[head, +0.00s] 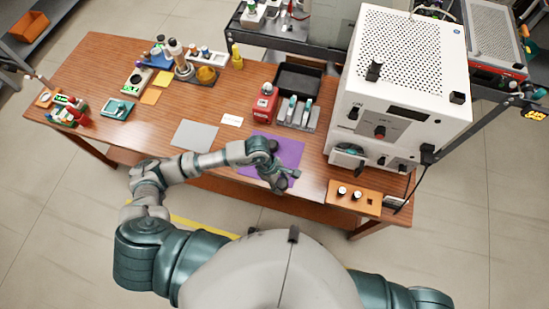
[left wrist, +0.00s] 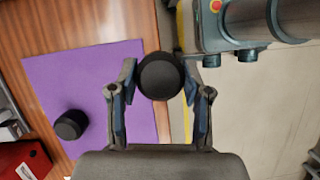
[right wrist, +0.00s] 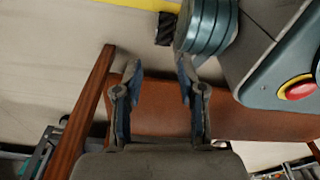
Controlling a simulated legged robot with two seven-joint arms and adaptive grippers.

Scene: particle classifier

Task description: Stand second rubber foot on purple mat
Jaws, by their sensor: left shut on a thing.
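The purple mat (head: 288,146) lies near the front edge of the wooden table. One black rubber foot (left wrist: 70,124) stands on the mat in the left wrist view. My left gripper (head: 285,178) is above the mat's near part. It is shut on a second black rubber foot (left wrist: 160,76), seen between its fingertips across the mat's near edge; the height of this foot above the mat is hard to tell. My right gripper (right wrist: 156,72) is open and empty, beyond the table's front edge; it does not show in the head view.
A red device (head: 264,103) and a grey rack (head: 297,114) stand behind the mat. A grey mat (head: 195,135) lies to the left.

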